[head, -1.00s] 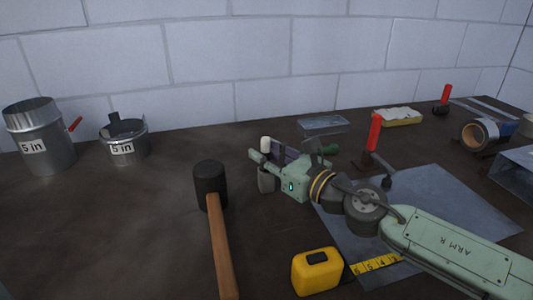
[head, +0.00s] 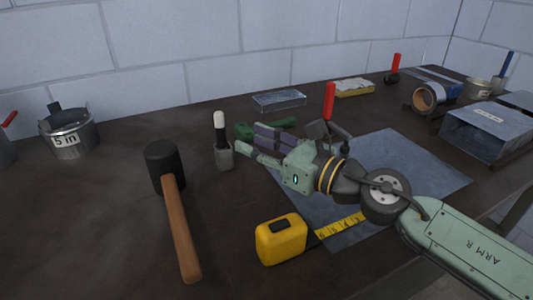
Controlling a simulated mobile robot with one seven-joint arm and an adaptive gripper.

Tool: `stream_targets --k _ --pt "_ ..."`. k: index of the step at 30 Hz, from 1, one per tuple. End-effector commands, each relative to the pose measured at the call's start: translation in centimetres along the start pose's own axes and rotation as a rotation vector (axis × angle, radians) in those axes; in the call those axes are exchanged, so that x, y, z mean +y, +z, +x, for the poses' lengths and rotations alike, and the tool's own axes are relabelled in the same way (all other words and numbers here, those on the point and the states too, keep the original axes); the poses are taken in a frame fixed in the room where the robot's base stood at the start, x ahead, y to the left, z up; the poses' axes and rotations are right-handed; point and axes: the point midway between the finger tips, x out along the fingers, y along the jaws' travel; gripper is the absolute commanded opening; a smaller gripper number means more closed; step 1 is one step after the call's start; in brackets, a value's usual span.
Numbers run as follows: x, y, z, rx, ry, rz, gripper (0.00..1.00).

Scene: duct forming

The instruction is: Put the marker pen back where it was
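The marker pen (head: 220,127), with a white top and a black body, stands upright in a small grey holder (head: 224,157) on the dark bench, left of the gripper. Its lower part is hidden in the holder. My gripper (head: 253,141) is to the right of the pen, its fingers pointing left towards it. The fingers look spread and nothing shows between them. A small gap separates them from the pen.
A black mallet (head: 167,165) lies left of the holder, and a yellow tape measure (head: 281,240) in front. Sheet metal (head: 400,170) lies under my arm. A green-handled tool (head: 245,130) and a clear tray (head: 279,101) are behind.

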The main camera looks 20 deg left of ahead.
Motion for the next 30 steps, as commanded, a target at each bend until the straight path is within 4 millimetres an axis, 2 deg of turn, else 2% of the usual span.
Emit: stream_targets --k 3,7,30 --pt "-0.1 -0.1 -1.6 -0.002 -0.002 0.0 0.36" --pt "0.0 0.0 -2.3 -0.001 0.0 0.0 0.36" --pt "0.0 0.0 -2.4 0.0 0.001 0.0 0.36"
